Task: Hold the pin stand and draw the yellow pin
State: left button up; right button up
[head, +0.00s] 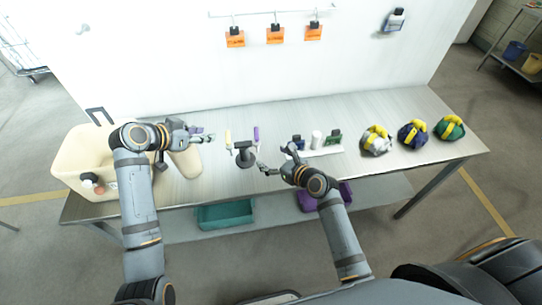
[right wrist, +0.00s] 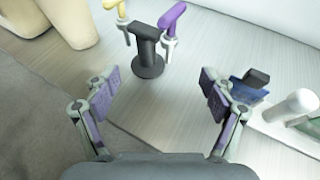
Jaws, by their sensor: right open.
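The dark pin stand (head: 245,155) stands upright on the table between my two grippers. A yellow pin (head: 228,138) hangs at its left side and a purple pin (head: 256,134) at its right side. In the right wrist view the stand (right wrist: 147,52) is ahead of the fingers, with the yellow pin (right wrist: 118,8) cut by the top edge and the purple pin (right wrist: 171,18) beside it. My right gripper (head: 264,170) is open and empty, near the stand and apart from it; its spread fingers show in the right wrist view (right wrist: 160,90). My left gripper (head: 205,134) is left of the stand, touching nothing visible; its finger gap is too small to judge.
A cream bin (head: 75,165) stands at the table's left end. A white rack (head: 318,150) with small blue and green items is to the right. Several wrapped bundles, one green (head: 449,128), lie further right. Orange tags (head: 275,35) hang on the back panel.

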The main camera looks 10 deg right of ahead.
aim_at(257, 148)
jog(key=x, duration=0.9)
jog(key=shift+w+a+f, duration=0.25)
jog(key=shift+w+f, duration=0.1)
jog(key=shift+w, duration=0.2)
grip_shut()
pick_arm(q)
jog(key=shift+o, duration=0.2)
jog(key=w, duration=0.1)
jog(key=w+d+f+n+g+y, duration=0.1)
jog(key=w, duration=0.1)
jog(key=w+n+y, duration=0.1)
jog(key=shift+w+d+f, duration=0.2)
jog(key=shift+w+f, duration=0.1)
jog(key=shift+w, duration=0.05)
jog(key=w+d+f+n+g+y, duration=0.2)
jog(key=w+d+f+g+y, duration=0.1)
jog(key=f, duration=0.4)
jog(key=shift+w+d+f+y, duration=0.35)
jog(key=shift+w+d+y, duration=0.25)
jog(key=shift+w, duration=0.35)
